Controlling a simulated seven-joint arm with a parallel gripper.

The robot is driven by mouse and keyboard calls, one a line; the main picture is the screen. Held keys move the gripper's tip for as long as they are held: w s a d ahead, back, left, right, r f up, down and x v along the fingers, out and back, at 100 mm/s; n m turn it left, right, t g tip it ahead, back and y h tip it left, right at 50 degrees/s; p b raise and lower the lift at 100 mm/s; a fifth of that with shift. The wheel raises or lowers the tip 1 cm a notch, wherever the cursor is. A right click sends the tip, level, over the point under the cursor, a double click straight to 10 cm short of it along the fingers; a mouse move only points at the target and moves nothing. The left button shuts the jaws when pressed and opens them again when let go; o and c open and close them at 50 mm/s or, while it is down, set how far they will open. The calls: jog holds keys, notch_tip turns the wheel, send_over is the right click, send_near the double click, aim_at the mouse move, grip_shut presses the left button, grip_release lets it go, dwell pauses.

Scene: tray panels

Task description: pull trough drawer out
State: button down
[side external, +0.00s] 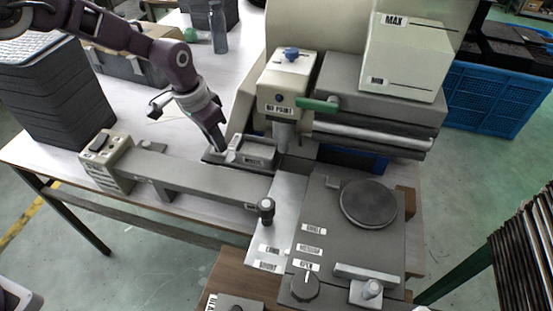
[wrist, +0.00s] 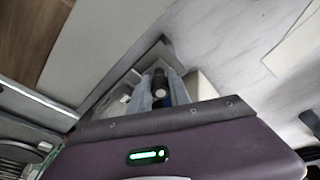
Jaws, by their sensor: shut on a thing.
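A small grey drawer (side external: 262,150) with a white label too small to read for sure sits at the middle of the machine, under the beige column. My gripper (side external: 221,148) reaches down to its left end and is shut on what seems to be its handle. In the wrist view my gripper (wrist: 160,92) has its fingers on either side of a dark round knob (wrist: 159,82). The grey walls of the drawer (wrist: 150,56) show around the fingers. Most of the handle is hidden by the fingers.
A long grey beam (side external: 210,183) runs in front of the drawer. The beige column (side external: 286,85) with a green lever (side external: 317,104) stands just right. Black stacked trays (side external: 58,95) are at the left.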

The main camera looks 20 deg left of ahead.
jog(key=shift+a, duration=2.4)
jog(key=c, duration=1.3)
grip_release()
jog(key=shift+r, duration=3.5)
